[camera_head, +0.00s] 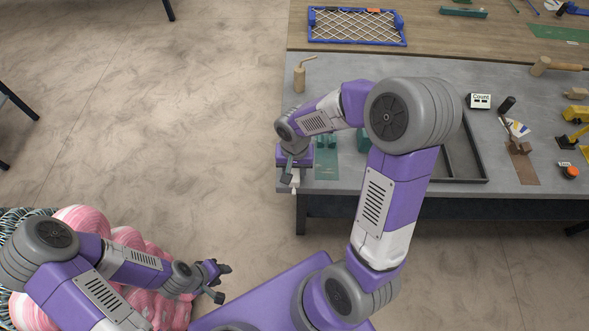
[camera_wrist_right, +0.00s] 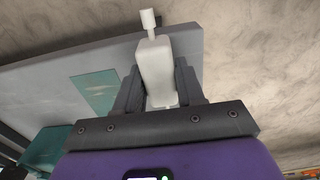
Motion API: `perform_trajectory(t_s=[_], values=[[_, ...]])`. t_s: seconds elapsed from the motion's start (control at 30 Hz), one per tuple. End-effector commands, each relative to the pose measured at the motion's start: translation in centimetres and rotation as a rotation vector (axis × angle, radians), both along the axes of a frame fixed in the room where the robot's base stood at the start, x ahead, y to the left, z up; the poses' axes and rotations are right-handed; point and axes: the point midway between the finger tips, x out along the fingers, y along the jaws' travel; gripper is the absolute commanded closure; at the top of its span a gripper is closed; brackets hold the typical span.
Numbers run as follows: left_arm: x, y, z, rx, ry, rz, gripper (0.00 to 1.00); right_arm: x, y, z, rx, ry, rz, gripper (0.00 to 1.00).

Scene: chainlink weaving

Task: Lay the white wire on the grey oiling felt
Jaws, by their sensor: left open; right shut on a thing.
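My right gripper (camera_head: 291,177) is at the left front corner of the grey table. It is shut on a white, bottle-like thing (camera_wrist_right: 154,65) with a thin neck and a small white cap; the thing sits between both fingers in the right wrist view (camera_wrist_right: 160,95). Its white tip (camera_head: 295,190) shows below the gripper in the head view, near the table edge. My left gripper (camera_head: 219,283) is open and empty over the floor, right of the pink bundles. I cannot make out a white wire or a grey oiling felt in either view.
The grey table (camera_head: 340,75) holds a green mat (camera_head: 326,160) near the gripper, a black tray (camera_head: 462,155), a "Count" box (camera_head: 480,101), a mallet (camera_head: 552,66) and a wooden piece (camera_head: 299,80). A blue-framed mesh (camera_head: 357,26) lies at the back. Pink bundles (camera_head: 85,222) stand lower left.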

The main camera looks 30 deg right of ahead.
Motion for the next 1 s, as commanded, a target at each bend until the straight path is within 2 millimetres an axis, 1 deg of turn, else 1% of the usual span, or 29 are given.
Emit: perform_trajectory(t_s=[0.4,0.43,0.6,0.87,0.93,1.0], values=[[0.0,0.0,-0.9,0.0,0.0,0.0,0.57,0.0,0.0,-0.9,0.0,-0.001,0.0,1.0],[0.0,0.0,-0.9,0.0,0.0,0.0,0.57,0.0,0.0,-0.9,0.0,-0.001,0.0,0.59],[0.0,0.0,-0.8,0.0,0.0,0.0,0.57,0.0,0.0,-0.8,0.0,0.0,0.0,0.33],[0.0,0.0,-0.8,0.0,0.0,0.0,0.57,0.0,0.0,-0.8,0.0,0.0,0.0,0.32],[0.0,0.0,-0.7,0.0,0.0,0.0,0.57,0.0,0.0,-0.5,-0.001,-0.001,0.0,0.32],[0.0,0.0,-0.5,0.0,0.0,0.0,0.57,0.1,0.0,0.3,0.0,-0.002,-0.001,0.32]])
